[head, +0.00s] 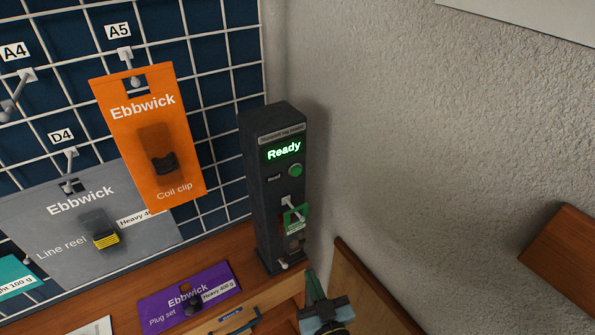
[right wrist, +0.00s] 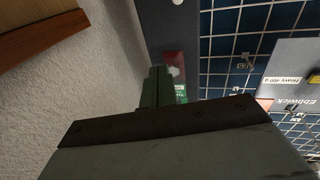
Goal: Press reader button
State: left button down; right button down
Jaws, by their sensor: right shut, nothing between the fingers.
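The reader (head: 258,190) is a tall dark column standing against the wall in the head view. Its display (head: 284,150) glows green with "Ready". Below the display is a round green reader button (head: 295,170) with a small label to its left. A green tag (head: 293,222) hangs from a pale hook under the button. My right gripper (head: 314,284) is shut and empty, below and right of the tag, apart from the button. In the right wrist view its fingers (right wrist: 157,84) point towards the dark column, beside a red and green tag (right wrist: 178,80). My left gripper is out of view.
A blue pegboard with a white grid (head: 225,70) holds an orange Coil clip pack (head: 120,105) and a grey Line reel pack (head: 50,225). A purple Plug set pack (head: 160,305) lies on the wooden bench. The textured wall (head: 400,130) is close right of the reader.

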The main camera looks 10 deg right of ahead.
jog(key=d+r+m+t+h+p, duration=0.1)
jog(key=d+r+m+t+h, duration=0.2)
jog(key=r, duration=1.8)
jog(key=m+h, duration=0.4)
jog(key=h, duration=0.1)
jog(key=shift+m+t+h+p, duration=0.3)
jog(key=shift+h+p, duration=0.1)
jog(key=shift+w, duration=0.2)
jog(key=b, duration=0.4)
send_near(296, 171)
jog(key=shift+w+d+r, duration=0.85)
jog(key=shift+w+d, duration=0.1)
jog(key=shift+w, duration=0.15)
jog(key=shift+w+d+r, duration=0.8)
jog(key=shift+w+d, duration=0.1)
jog(key=shift+w, duration=0.15)
jog(key=shift+p, duration=0.3)
jog(key=shift+w+a, duration=0.15)
jog(key=shift+w, duration=0.25)
